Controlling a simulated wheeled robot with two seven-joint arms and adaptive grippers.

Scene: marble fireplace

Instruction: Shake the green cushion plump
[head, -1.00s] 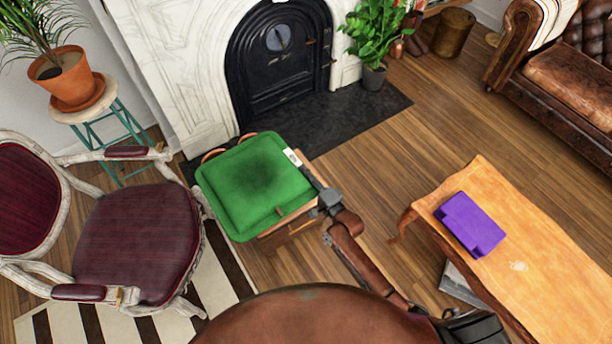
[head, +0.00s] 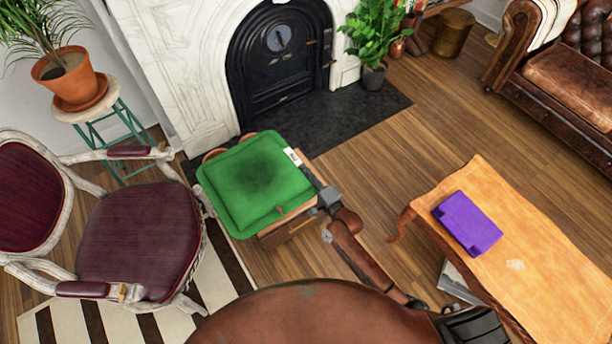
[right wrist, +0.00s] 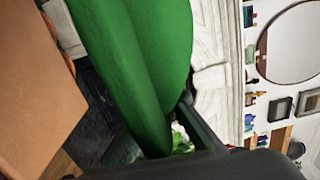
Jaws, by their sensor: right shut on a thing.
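The green cushion (head: 250,175) shows in the head view in front of the fireplace, with a dark patch in its middle and a white tag at its right corner. It appears over a wooden piece of furniture (head: 290,230); whether it touches that is hard to tell. My right gripper (head: 312,188) is shut on the cushion's right edge. In the right wrist view the cushion (right wrist: 135,60) fills the middle, its edge running down to the dark fingers. My left gripper is not in view.
A chair with dark red upholstery (head: 140,235) stands at left. A wooden table (head: 545,255) with a purple object (head: 467,224) stands at right. The fireplace (head: 280,55) is behind, with a potted plant (head: 373,75) beside it. Bare floor lies between cushion and table.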

